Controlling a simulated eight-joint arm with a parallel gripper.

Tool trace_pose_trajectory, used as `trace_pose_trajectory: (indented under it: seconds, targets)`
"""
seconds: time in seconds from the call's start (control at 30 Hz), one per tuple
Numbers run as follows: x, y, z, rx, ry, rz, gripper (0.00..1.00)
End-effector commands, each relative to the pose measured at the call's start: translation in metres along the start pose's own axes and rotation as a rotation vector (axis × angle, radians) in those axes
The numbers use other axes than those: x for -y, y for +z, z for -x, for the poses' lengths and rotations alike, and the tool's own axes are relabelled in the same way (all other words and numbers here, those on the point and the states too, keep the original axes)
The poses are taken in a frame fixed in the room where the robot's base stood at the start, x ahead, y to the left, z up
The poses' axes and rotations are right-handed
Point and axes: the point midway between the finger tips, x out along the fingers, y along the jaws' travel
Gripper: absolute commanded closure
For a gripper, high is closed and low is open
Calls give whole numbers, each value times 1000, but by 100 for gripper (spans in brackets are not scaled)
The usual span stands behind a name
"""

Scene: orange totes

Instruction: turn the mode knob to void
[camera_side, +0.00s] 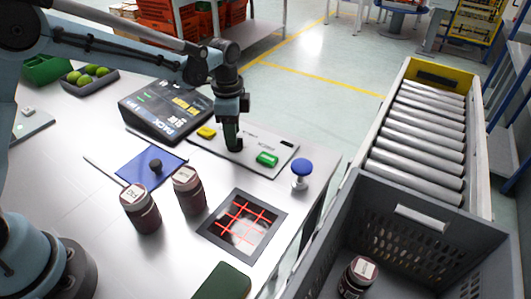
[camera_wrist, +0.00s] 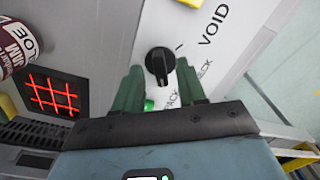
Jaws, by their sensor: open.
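The mode knob (camera_wrist: 159,62) is black with a raised grip bar, on a light grey panel (camera_side: 283,148). In the wrist view the word VOID (camera_wrist: 214,25) is printed to its upper right, with a short tick mark between. The grip bar runs roughly up and down in that view, not along the VOID tick. My gripper (camera_wrist: 160,69) is open, its two green fingers on either side of the knob. The side view shows my gripper (camera_side: 232,141) down at the panel; contact cannot be told.
A yellow button (camera_side: 207,132) and a green button (camera_side: 267,158) flank the knob. A blue-topped post (camera_side: 302,168) stands right of the panel. A dark display console (camera_side: 165,108) is behind left. Two jars (camera_side: 141,209) (camera_side: 188,190) and a red-grid scanner window (camera_side: 242,224) are in front.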

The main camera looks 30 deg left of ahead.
Motion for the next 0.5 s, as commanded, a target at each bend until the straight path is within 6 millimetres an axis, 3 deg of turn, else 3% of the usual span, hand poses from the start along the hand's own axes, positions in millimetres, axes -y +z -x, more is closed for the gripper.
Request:
trace_pose_trajectory:
  seconds: [0.17, 0.43, 0.5]
  targets:
    - [0, 0, -11, 0, 0, 0, 60]
    - [0, 0, -13, 0, 0, 0, 60]
    - [0, 0, -13, 0, 0, 0, 67]
